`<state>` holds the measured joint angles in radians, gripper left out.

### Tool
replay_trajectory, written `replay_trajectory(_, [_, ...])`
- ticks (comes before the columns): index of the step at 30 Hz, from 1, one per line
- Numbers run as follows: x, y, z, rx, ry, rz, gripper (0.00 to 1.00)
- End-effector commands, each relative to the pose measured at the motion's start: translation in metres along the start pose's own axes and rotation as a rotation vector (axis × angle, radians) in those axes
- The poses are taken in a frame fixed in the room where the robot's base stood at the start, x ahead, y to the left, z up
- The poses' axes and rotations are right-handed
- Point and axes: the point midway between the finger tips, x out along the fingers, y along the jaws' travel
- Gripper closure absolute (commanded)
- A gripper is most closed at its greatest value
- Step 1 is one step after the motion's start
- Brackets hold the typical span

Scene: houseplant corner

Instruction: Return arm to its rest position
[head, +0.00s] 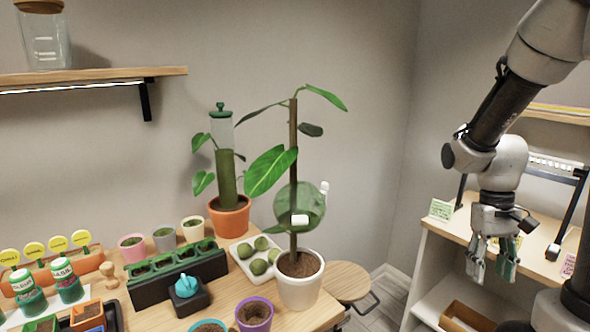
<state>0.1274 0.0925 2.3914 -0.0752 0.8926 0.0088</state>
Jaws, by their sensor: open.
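My gripper (493,262) hangs on the right side of the head view, fingers pointing down. Its fingers are apart, with nothing seen between them. It appears in front of the shelf unit at the right and well apart from the potted plants. My arm comes in from the upper right corner and bends down to the gripper.
A tall plant in a white pot (300,284) has a translucent green ball (299,207) with white clips around its stem. A terracotta pot (229,217) stands behind. The wooden table (150,287) is crowded at left. A small stool (346,282) and shelf unit (452,226) stand right.

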Motion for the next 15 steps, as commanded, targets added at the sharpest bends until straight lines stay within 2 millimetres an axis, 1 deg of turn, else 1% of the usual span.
replay_trajectory(1, [-0.016, -0.005, 0.017, -0.005, 0.036, -0.007, 0.53])
replay_trajectory(3, [-0.034, -0.012, 0.04, -0.006, 0.081, -0.021, 0.53])
replay_trajectory(6, [-0.055, -0.021, 0.066, -0.008, 0.174, -0.038, 0.53])
replay_trajectory(10, [-0.08, -0.029, 0.089, -0.022, 0.332, -0.05, 0.53])
replay_trajectory(15, [-0.112, -0.033, 0.107, -0.047, 0.514, -0.053, 0.53])
